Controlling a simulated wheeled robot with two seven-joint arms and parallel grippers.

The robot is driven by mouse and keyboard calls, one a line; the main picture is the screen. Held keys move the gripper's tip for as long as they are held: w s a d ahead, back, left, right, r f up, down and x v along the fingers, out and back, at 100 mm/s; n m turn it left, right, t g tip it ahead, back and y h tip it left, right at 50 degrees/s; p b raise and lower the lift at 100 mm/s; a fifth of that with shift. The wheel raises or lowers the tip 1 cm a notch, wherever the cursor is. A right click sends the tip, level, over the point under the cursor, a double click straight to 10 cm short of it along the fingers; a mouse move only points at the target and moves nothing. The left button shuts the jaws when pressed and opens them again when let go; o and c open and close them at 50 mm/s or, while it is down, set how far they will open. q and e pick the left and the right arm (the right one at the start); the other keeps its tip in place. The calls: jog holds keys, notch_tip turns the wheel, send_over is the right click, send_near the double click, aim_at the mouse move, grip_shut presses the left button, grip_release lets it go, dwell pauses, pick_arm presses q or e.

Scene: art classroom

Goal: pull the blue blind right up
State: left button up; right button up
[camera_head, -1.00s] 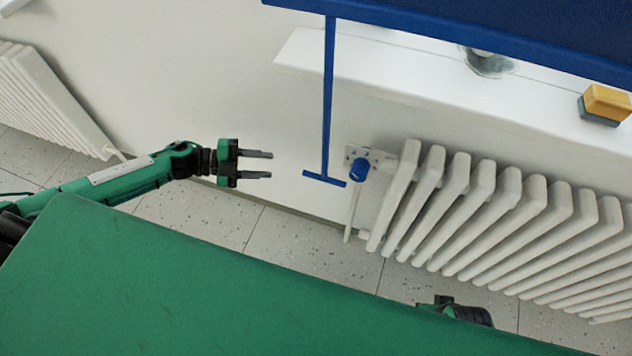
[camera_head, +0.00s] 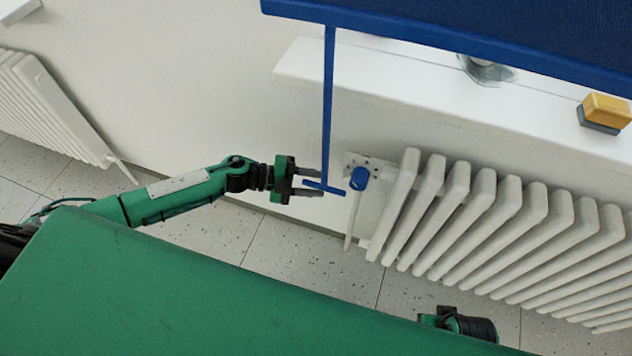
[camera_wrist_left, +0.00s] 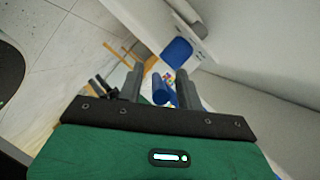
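The blue blind (camera_head: 450,22) fills the upper right of the head view. From its near edge a thin blue pull rod (camera_head: 328,100) hangs down, ending in a blue crossbar (camera_head: 345,191). My left gripper (camera_head: 310,183) is at the crossbar's left part, its two dark fingers apart, one above and one below it. In the left wrist view, a blue bar end (camera_wrist_left: 159,92) lies between the fingers of my left gripper (camera_wrist_left: 157,85), with gaps visible.
A white radiator (camera_head: 480,215) with a blue valve knob (camera_head: 359,179) stands just right of the crossbar. Above it is a white sill (camera_head: 400,85) with a yellow and grey block (camera_head: 605,110) and a glass item (camera_head: 487,70). Another radiator (camera_head: 50,105) is at left.

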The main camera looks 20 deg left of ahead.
pick_arm(q)
jog(key=shift+d+f, duration=0.1)
jog(key=shift+d, duration=0.15)
grip_shut()
jog(key=shift+r, duration=0.2)
